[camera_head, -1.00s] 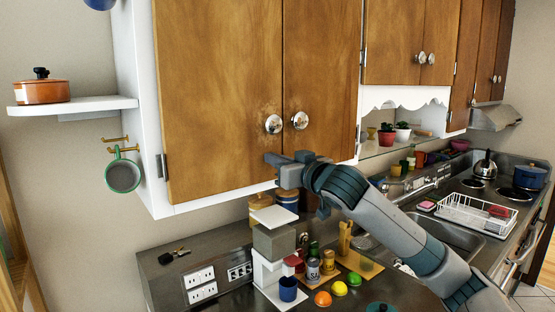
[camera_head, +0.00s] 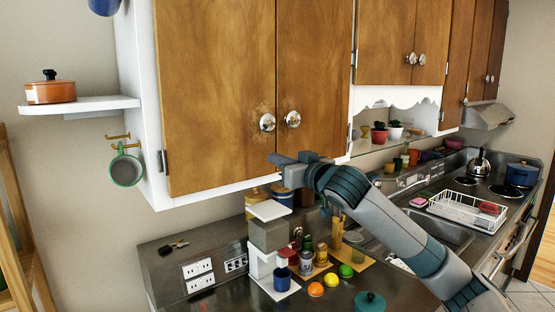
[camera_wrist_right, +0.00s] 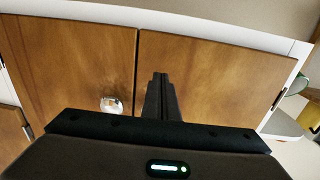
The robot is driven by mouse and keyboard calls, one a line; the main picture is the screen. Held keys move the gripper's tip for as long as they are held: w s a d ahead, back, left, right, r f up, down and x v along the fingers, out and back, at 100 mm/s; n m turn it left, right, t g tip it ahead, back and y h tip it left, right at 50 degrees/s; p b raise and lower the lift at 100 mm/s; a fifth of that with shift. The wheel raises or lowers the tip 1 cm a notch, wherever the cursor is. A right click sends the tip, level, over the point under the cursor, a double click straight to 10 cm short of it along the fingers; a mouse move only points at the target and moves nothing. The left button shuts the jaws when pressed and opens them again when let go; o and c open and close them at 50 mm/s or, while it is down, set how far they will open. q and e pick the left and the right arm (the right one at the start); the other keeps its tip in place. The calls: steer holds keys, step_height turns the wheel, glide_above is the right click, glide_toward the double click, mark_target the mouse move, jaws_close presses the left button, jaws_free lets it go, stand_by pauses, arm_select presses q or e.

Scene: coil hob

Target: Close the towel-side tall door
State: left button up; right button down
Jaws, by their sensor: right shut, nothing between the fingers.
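Two tall brown wooden doors front the white wall cabinet: a left tall door (camera_head: 215,90) and a right tall door (camera_head: 312,70). Both look flush and shut, with a thin seam between them. Each has a round metal knob near the seam, the left knob (camera_head: 267,122) and the right knob (camera_head: 292,119). No towel shows, so I cannot tell which door is towel-side. My right gripper (camera_head: 273,158) is shut and empty, in front of the doors' lower part below the knobs. In the right wrist view its closed fingers (camera_wrist_right: 161,80) point at the doors; contact is unclear. My left gripper is not in view.
A white shelf (camera_head: 80,105) with an orange pot (camera_head: 50,91) and a hanging green-rimmed mug (camera_head: 126,170) are left of the cabinet. The counter below holds jars, fruit and a blue cup (camera_head: 282,279). A sink and dish rack (camera_head: 465,209) are at right.

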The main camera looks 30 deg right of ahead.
steer(key=s+b, duration=0.4)
steer(key=s, duration=0.6)
steer(key=shift+d+b, duration=0.3)
steer(key=shift+d, duration=0.1)
steer(key=shift+r, duration=0.1)
